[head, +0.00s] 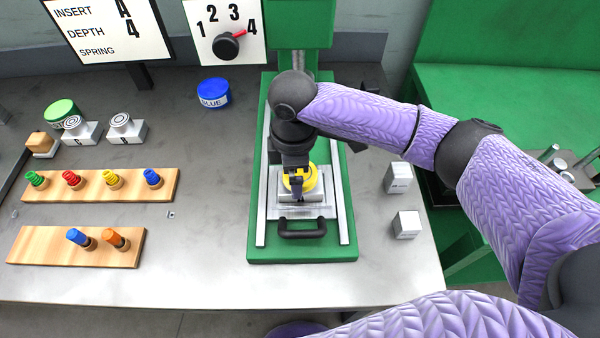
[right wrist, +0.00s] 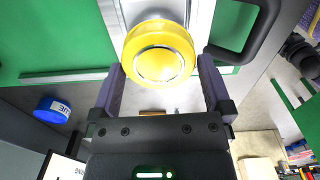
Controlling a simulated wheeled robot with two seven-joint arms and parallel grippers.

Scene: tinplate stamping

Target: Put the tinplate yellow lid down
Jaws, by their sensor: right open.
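The yellow lid (head: 303,178) sits on a silver block (head: 312,197) on the sliding plate of the green press, in the head view. In the right wrist view the round yellow lid (right wrist: 158,52) lies at the fingertips, with a silver plate behind it. My right gripper (head: 297,186) is over the lid, partly covering it in the head view. In the right wrist view its two dark fingers (right wrist: 160,88) are apart, one at each side of the lid's near edge. Whether they touch it I cannot tell. My left gripper is not in view.
The green press base (head: 257,240) has a black handle (head: 302,229) in front. A blue tin (head: 214,94) stands left of it, and two pale blocks (head: 406,225) stand right. Wooden racks (head: 60,190) with coloured springs lie far left.

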